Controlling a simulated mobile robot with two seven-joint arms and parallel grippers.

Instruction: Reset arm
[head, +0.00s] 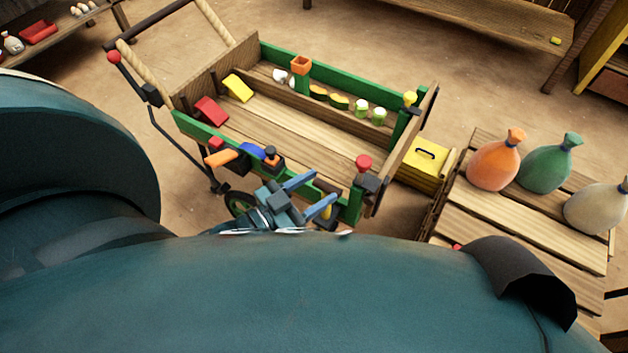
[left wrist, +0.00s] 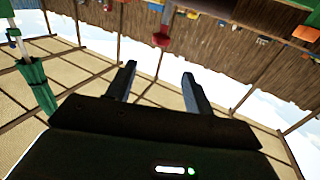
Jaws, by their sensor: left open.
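My left gripper (head: 308,192) shows in the head view at the near side of a green and wooden cart, close to its near right corner. Its two blue-grey fingers are spread apart with nothing between them. In the left wrist view the open fingers (left wrist: 160,88) point up toward the roof and shelves, and the gap between them is empty. My large teal body covers the bottom of the head view. My right gripper does not show in either view.
The cart (head: 290,125) holds a red block (head: 211,111), a yellow block (head: 238,88) and small jars. A red-knobbed post (head: 363,163) stands near the gripper. Orange (head: 494,165), green (head: 549,167) and pale (head: 597,208) sacks stand on a pallet (head: 530,230) to the right. Sandy floor lies beyond.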

